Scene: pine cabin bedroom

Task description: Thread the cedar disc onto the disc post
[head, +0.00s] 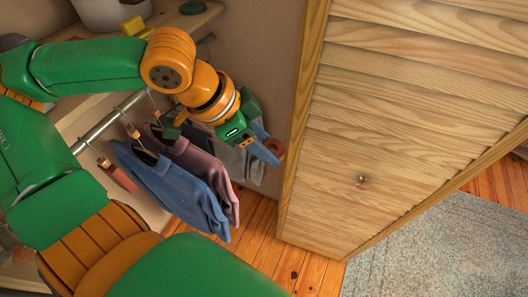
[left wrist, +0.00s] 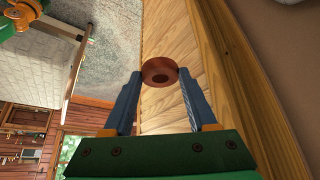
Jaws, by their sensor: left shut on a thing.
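My left gripper (head: 266,150) is shut on the reddish-brown cedar disc (head: 277,147), beside the open wardrobe's hanging clothes. In the left wrist view, the cedar disc (left wrist: 160,66) sits between the tips of the two blue fingers, with its dark centre hole showing. The disc is in front of the wooden door in that view. I cannot make out the disc post for certain. A small dark green round piece (head: 192,7) stands on the upper shelf, too cut off to identify. My right gripper is not in view.
A slatted pine door (head: 400,130) stands right of the gripper, with a small knob (head: 361,180). A blue sweater (head: 175,185) and a mauve one (head: 205,170) hang from a metal rail (head: 95,133). A red-brown block (head: 118,176) hangs there too. A yellow block (head: 132,26) lies on the shelf.

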